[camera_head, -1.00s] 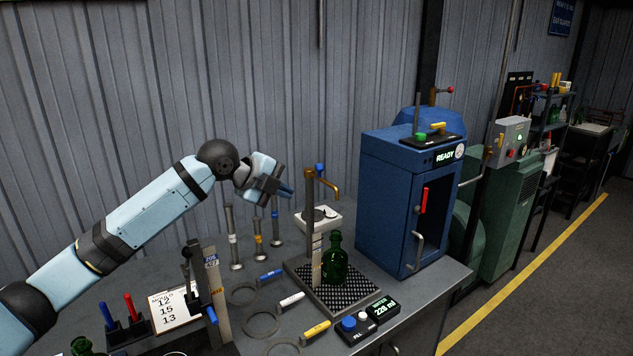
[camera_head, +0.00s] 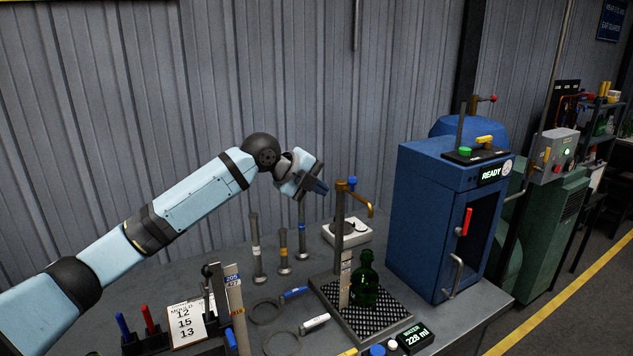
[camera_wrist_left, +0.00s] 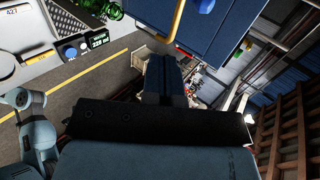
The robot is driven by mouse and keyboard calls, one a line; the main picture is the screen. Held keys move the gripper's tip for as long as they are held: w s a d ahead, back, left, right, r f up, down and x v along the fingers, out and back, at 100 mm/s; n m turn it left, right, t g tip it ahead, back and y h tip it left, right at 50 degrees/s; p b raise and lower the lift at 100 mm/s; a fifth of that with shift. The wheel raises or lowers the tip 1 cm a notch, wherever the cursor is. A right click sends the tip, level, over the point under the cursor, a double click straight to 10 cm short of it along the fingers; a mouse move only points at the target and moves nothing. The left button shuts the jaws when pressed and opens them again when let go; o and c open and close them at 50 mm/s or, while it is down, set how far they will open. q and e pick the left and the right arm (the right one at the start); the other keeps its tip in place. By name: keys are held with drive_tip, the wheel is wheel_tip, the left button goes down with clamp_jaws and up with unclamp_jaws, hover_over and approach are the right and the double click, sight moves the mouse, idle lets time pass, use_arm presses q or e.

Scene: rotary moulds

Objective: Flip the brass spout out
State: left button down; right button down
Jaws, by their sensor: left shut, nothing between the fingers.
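The brass spout (camera_head: 360,200) sits at the top of an upright post (camera_head: 345,240), with a blue knob (camera_head: 351,182) on it. It reaches to the right and bends down, its tip high above the green bottle (camera_head: 365,282). My left gripper (camera_head: 323,188) is shut and empty, just left of the post top at about the spout's height. I cannot tell whether it touches the post. In the left wrist view its shut fingers (camera_wrist_left: 166,78) point up the picture. A yellow bar there (camera_wrist_left: 178,20) may be the spout.
The blue READY cabinet (camera_head: 430,215) stands right of the post. A white unit (camera_head: 362,230) sits behind the post. Rods stand upright below my left gripper. A WATER display (camera_head: 415,338) is in front. The air around the spout tip looks clear.

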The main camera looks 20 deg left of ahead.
sight(354, 193)
use_arm(q)
drive_tip(key=r+p+x, duration=0.1)
drive_tip(key=p+x, duration=0.1)
drive_tip(key=x, duration=0.7)
drive_tip(key=shift+w+d, duration=0.4)
drive_tip(key=shift+w, duration=0.2)
drive_tip(key=shift+d, duration=0.2)
